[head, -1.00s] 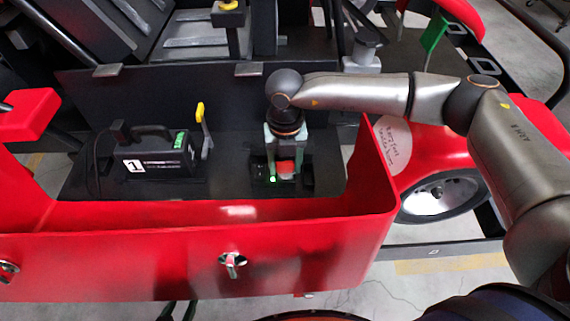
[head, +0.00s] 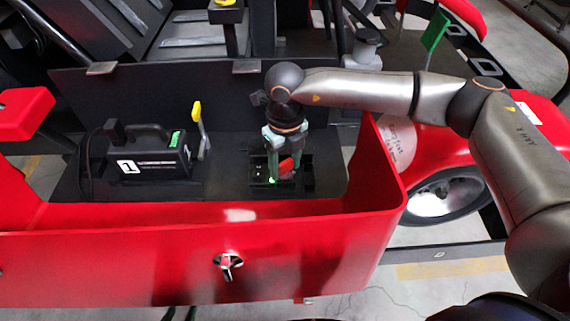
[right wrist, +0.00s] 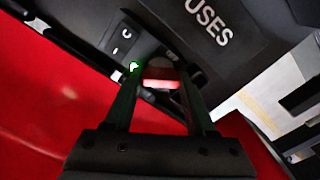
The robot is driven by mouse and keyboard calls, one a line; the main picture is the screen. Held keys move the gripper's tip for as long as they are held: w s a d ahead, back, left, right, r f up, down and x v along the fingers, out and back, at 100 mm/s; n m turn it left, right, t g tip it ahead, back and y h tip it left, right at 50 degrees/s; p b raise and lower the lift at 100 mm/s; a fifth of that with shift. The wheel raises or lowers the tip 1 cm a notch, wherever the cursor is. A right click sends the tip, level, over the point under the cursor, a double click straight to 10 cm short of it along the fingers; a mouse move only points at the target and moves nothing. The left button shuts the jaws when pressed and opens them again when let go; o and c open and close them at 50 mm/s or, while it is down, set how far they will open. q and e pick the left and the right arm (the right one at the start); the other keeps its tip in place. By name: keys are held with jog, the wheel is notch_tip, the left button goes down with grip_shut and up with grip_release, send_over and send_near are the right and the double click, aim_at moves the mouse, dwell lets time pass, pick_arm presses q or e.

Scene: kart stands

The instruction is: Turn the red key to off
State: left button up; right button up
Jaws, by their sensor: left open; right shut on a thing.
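The red key (head: 286,165) sits on a small black panel (head: 308,176) inside the red kart's tray-like bay, and it stands tilted in the head view. My right gripper (head: 281,173) points down from above and is shut on the red key. In the right wrist view the red key (right wrist: 161,80) lies between the two fingers of my right gripper (right wrist: 158,76). A green light (right wrist: 134,66) glows on the panel beside the left finger. The key's base is partly hidden by the fingers. My left gripper is not in view.
A black box marked 1 (head: 150,165) and a yellow-tipped lever (head: 199,130) stand left of the panel. The red bay wall (head: 150,245) rises in front.

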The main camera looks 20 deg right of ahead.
jog(key=shift+f+n, duration=0.15)
jog(key=shift+n, duration=0.35)
jog(key=o, duration=1.4)
